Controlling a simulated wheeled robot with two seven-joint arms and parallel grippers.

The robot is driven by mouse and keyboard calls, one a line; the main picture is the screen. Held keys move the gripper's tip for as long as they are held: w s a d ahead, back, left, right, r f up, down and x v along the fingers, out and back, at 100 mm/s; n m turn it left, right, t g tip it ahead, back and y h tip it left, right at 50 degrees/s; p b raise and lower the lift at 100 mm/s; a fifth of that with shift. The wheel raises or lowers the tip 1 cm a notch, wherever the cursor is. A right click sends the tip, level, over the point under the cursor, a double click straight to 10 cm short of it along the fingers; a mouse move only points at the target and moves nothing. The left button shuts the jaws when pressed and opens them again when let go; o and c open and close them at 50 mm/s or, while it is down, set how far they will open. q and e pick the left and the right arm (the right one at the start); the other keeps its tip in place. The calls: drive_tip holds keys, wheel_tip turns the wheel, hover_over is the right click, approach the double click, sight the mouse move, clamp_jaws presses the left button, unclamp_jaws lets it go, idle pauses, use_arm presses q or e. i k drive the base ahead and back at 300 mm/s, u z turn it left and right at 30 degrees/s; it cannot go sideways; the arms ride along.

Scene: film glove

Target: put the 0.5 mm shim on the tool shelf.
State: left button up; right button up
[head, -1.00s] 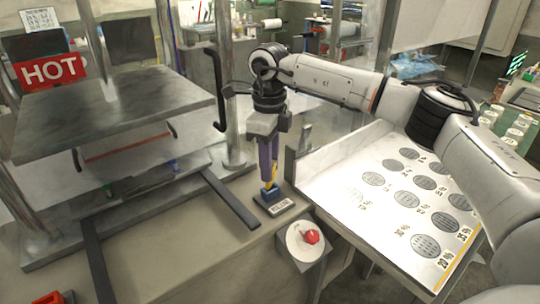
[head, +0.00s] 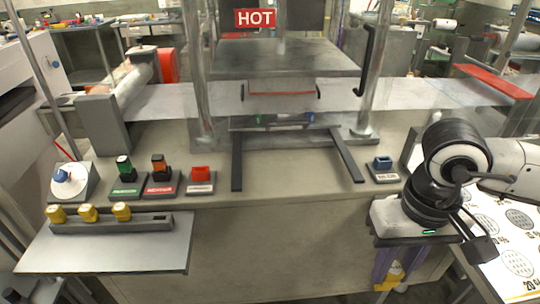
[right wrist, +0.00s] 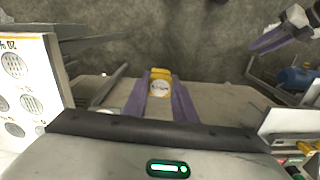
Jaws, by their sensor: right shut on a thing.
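My right gripper (head: 386,278) hangs at the lower right of the head view, in front of the bench. Its purple fingers are shut on a yellow-handled piece, likely the 0.5 mm shim (right wrist: 160,75), which shows a pale round label too small to read. The tool shelf (head: 110,255) is at the lower left. Three yellow-handled pieces stand in its rack (head: 100,226), with a dark empty slot at the rack's right end. My left gripper (right wrist: 270,40) shows at the upper right of the right wrist view; its jaw opening is unclear.
Two dark rails (head: 345,155) stick out from the press. The bench front between is clear.

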sight(113, 255)
drive_tip(key=u, duration=1.2)
drive_tip(key=i, duration=0.85)
drive_tip(key=u, duration=0.15)
